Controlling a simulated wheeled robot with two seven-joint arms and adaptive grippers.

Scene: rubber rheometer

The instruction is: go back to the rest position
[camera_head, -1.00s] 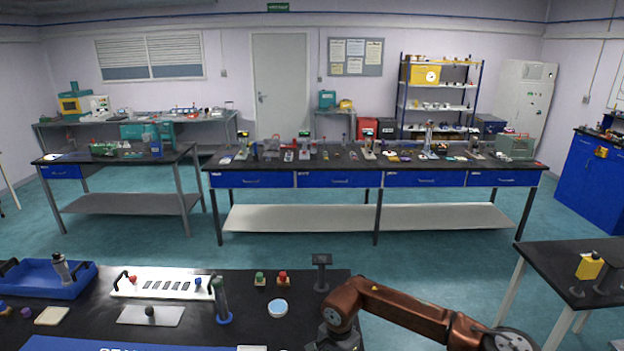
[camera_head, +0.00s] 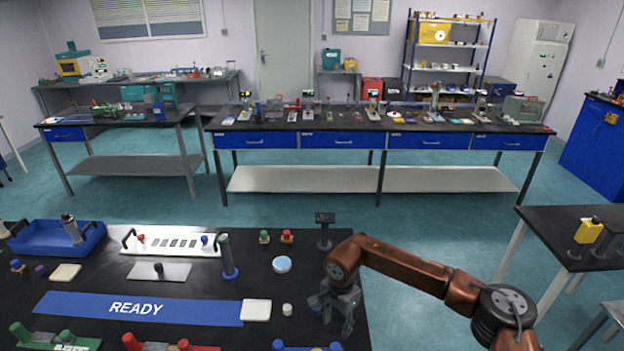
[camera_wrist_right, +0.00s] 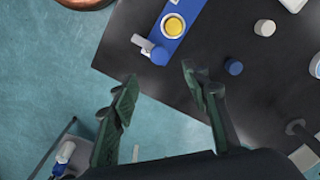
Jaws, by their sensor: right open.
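My right gripper (camera_head: 337,322) hangs from its copper-coloured arm over the right end of the black front table, fingers pointing down. In the wrist view its two dark fingers (camera_wrist_right: 160,80) are spread apart with nothing between them. Below them lie the table edge and the teal floor. A small white cylinder (camera_head: 287,310) and a white square block (camera_head: 256,310) stand on the table to the left of the gripper. My left gripper is not in view.
A black stand (camera_head: 325,232) rises behind the gripper. A round dish (camera_head: 282,264), a blue READY strip (camera_head: 140,308) and a blue tray (camera_head: 40,250) lie farther left. A blue fixture with a yellow disc (camera_wrist_right: 174,26) is near the table edge. A side table (camera_head: 570,222) stands right.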

